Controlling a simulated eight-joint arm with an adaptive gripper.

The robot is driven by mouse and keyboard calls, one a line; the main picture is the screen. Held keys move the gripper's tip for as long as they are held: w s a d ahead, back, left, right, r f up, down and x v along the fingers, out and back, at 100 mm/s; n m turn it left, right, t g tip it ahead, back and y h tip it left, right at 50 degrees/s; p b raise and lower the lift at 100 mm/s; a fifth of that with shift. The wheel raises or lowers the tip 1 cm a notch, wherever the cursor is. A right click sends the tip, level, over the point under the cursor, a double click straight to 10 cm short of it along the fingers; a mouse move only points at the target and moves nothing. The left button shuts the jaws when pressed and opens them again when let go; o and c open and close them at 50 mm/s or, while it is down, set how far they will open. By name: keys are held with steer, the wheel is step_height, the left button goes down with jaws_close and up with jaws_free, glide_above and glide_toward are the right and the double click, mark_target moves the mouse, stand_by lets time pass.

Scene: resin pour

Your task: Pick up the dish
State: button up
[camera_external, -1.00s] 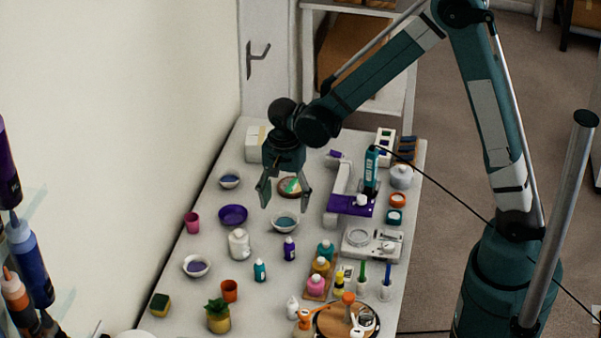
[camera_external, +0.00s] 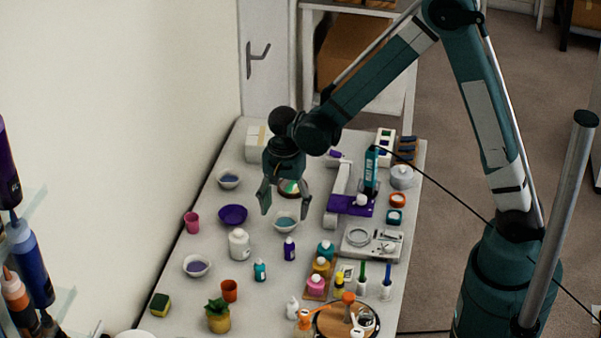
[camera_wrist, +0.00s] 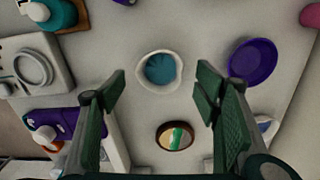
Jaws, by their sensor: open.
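My gripper (camera_external: 285,208) is open and empty, with its fingers pointing down above the table. In the external view its fingers frame a white bowl with teal contents (camera_external: 286,222). In the wrist view this bowl (camera_wrist: 160,71) lies ahead, between the open fingers (camera_wrist: 161,84). A purple dish (camera_external: 233,215) sits to the left of it on the table, and shows right of the fingers in the wrist view (camera_wrist: 253,61). A round striped piece (camera_wrist: 175,135) lies nearer in the wrist view. I cannot tell which vessel the task calls the dish.
White bowls with purple contents (camera_external: 197,266) and blue contents (camera_external: 229,179) stand on the left side. A white bottle (camera_external: 239,244), small bottles and a pink cup (camera_external: 192,223) stand around. A purple and white stand (camera_external: 350,204) is close on the right.

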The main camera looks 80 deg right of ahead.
mark_target(285, 220)
steer(key=shift+d+f, duration=0.1)
steer(key=shift+f, duration=2.5)
steer(key=shift+c, duration=0.2)
steer(key=c, duration=1)
